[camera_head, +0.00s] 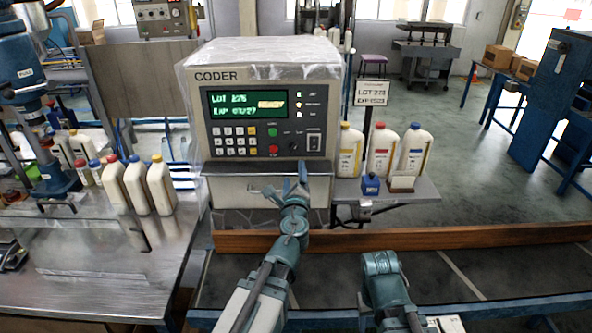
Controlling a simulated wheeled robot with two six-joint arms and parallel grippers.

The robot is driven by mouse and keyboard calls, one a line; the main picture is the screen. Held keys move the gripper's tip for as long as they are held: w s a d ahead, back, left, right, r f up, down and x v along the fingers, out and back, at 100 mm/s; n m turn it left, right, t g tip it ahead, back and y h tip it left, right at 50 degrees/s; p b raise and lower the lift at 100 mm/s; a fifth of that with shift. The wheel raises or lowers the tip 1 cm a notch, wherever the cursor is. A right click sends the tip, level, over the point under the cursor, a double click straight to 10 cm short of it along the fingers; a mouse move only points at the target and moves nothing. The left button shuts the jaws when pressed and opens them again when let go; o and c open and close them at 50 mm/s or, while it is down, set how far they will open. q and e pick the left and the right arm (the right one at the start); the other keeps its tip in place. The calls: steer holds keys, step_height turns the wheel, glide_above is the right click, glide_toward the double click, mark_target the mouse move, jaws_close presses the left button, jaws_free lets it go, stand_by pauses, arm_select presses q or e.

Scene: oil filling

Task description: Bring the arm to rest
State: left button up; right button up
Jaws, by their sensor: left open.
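My left gripper (285,188) is open and empty in the head view. It is in front of the lower front panel of the coder (262,130), just below its keypad. I cannot tell whether its fingers touch the panel. The coder is a pale box with a lit green display and a plastic cover on top. My right arm shows in the lower middle as a bent teal joint; its gripper is not in view.
Three bottles with yellow, red and blue caps (381,150) stand on a shelf (425,190) right of the coder, near a lot sign (371,93) and a small blue object (371,184). Several bottles stand at left on a metal table (100,280). A brown rail (450,237) crosses in front.

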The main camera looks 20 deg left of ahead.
stand_by(0.3)
arm_select(q)
steer(key=s+d+f+n+g, duration=0.2)
steer(key=s+f+n+g, duration=0.35)
steer(key=f+n, duration=0.2)
steer(key=s+d+f+n+g, duration=0.2)
steer(key=s+f+n+g, duration=0.35)
steer(key=f+n, duration=0.2)
steer(key=s+d+f+n+g+h, duration=0.1)
steer(key=s+d+f+g+h, duration=0.1)
steer(key=s+d, duration=0.3)
steer(key=s+d+f+n+g+h, duration=0.1)
steer(key=s+d+f+g, duration=0.3)
steer(key=s, duration=0.5)
steer(key=shift+s+d+f+n+g+h, duration=0.3)
steer(key=shift+d+f+n+h, duration=0.15)
steer(key=shift+d, duration=0.7)
